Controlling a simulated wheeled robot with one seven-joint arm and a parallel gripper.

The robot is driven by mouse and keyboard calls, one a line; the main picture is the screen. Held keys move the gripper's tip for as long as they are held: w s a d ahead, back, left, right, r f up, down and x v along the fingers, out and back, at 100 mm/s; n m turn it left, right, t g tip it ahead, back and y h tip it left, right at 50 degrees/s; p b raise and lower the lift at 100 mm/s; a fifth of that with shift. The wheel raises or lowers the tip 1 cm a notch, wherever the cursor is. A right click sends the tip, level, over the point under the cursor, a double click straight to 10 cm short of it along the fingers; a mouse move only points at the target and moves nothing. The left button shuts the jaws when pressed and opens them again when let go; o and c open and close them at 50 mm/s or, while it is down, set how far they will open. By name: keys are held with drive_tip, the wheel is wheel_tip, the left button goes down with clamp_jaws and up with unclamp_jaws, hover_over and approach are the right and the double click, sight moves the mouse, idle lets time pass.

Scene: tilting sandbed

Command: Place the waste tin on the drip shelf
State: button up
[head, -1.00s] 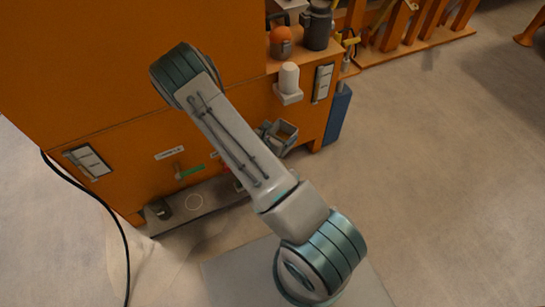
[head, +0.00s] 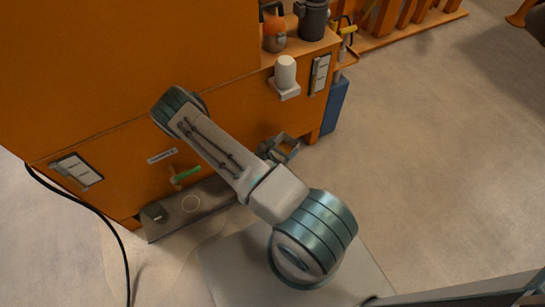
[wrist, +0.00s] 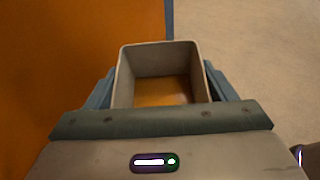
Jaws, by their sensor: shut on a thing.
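The waste tin is a grey, square, open-topped box (wrist: 190,70) in the wrist view, with an orange-brown patch showing inside at the bottom. My gripper (wrist: 160,88) is shut on it, one blue-grey finger on each side. In the head view the tin (head: 287,143) is held in front of the orange cabinet, right of my forearm, with its opening facing up. The low grey ledge with a white circle outline, which looks like the drip shelf (head: 215,203), runs along the cabinet's foot, left of and below the tin. My arm hides its right end.
A green-handled valve (head: 186,175) sticks out above the ledge. A white cylinder (head: 285,72) stands on a bracket above the tin. A black cable (head: 100,217) hangs at left.

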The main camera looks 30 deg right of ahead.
sight(283, 150)
drive_tip(key=w+a+f, duration=0.1)
drive_tip(key=w+a+f+b, duration=0.1)
drive_tip(key=a, duration=0.1)
drive_tip(key=shift+w+a+f, duration=0.1)
drive_tip(key=shift+f, duration=0.2)
drive_tip(key=shift+f+b, duration=0.9)
drive_tip(key=shift+f, duration=0.95)
drive_tip(key=shift+f, duration=0.2)
drive_tip(key=o, duration=0.9)
drive_tip(key=shift+c, duration=0.2)
